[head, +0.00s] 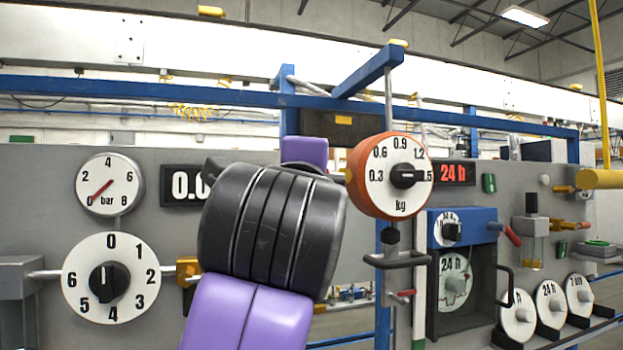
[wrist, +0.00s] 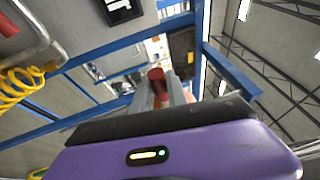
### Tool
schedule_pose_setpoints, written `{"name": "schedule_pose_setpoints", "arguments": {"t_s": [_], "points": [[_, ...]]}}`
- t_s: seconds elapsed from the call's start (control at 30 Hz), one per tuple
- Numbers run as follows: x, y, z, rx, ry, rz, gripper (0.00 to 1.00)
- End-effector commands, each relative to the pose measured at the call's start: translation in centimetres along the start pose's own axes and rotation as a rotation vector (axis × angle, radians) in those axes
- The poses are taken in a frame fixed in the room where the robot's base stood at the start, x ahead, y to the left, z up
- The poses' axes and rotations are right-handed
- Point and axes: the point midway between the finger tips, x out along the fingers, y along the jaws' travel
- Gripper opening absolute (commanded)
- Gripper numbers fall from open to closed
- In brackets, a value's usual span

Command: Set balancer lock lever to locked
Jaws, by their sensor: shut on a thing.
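The balancer (head: 372,185) is a round orange housing with a white kg dial, hanging from a blue beam. My gripper (wrist: 168,88) is shut on a red cylindrical piece (wrist: 157,76), which I take to be the balancer lock lever; it shows at the fingertips in the wrist view. In the head view, my purple and black arm stands left of the balancer and hides the fingers and the lever. The lever's exact angle cannot be told.
A hook and black handle (head: 398,260) hang under the balancer. The grey panel left carries a bar gauge (head: 110,184) and a numbered dial (head: 111,278). A blue-topped box (head: 462,228) stands right. The blue beam (head: 370,72) runs overhead.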

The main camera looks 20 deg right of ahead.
Motion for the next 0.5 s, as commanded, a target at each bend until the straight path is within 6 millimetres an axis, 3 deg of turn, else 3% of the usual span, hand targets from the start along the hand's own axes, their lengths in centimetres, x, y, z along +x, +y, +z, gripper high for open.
{"name": "schedule_pose_setpoints", "arguments": {"t_s": [0.4, 0.43, 0.5], "points": [[0.11, -0.06, -0.24, 0.009, 0.006, 0.002, 0.0], [0.11, -0.07, -0.24, 0.009, 0.006, 0.002, 0.21], [0.1, -0.07, -0.22, 0.009, 0.006, 0.002, 0.28]]}}
